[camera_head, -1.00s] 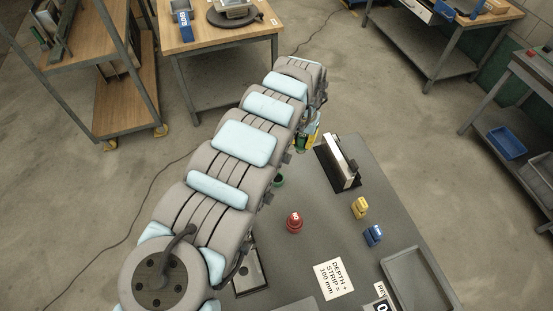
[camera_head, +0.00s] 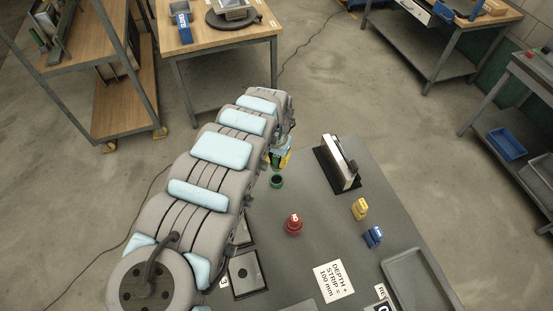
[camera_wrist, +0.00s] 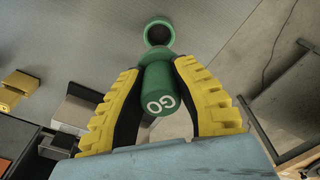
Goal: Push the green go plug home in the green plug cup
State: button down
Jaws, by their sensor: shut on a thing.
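The green go plug (camera_wrist: 160,90) shows in the wrist view, with white "GO" lettering on its end. My gripper (camera_wrist: 158,69) is shut on it, with a ribbed yellow finger on each side. The green plug cup (camera_wrist: 158,25) is just beyond the plug, and its dark round opening is in plain sight. The plug overlaps the cup's near rim in this view; I cannot tell whether they touch. In the head view my gripper (camera_head: 280,158) is just above the green cup (camera_head: 276,182) in the picture, and the plug is mostly hidden there.
A red plug marked with white letters (camera_head: 293,225) stands right of the cup. A silver block (camera_head: 339,164) stands upright on a dark base farther right. Yellow (camera_head: 360,208) and blue (camera_head: 373,236) pieces, a label card (camera_head: 333,281) and a grey tray (camera_head: 390,264) are on the table.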

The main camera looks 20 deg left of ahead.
aim_at(277, 169)
jog(key=shift+f+b, duration=1.7)
jog(key=shift+f, duration=1.2)
jog(key=shift+p, duration=0.65)
jog(key=shift+f+b, duration=1)
jog(key=shift+f, duration=0.85)
jog(key=c, duration=0.9)
grip_release()
jog(key=shift+s+a+r, duration=0.1)
jog(key=shift+s+r, duration=0.05)
jog(key=shift+r, duration=5.85)
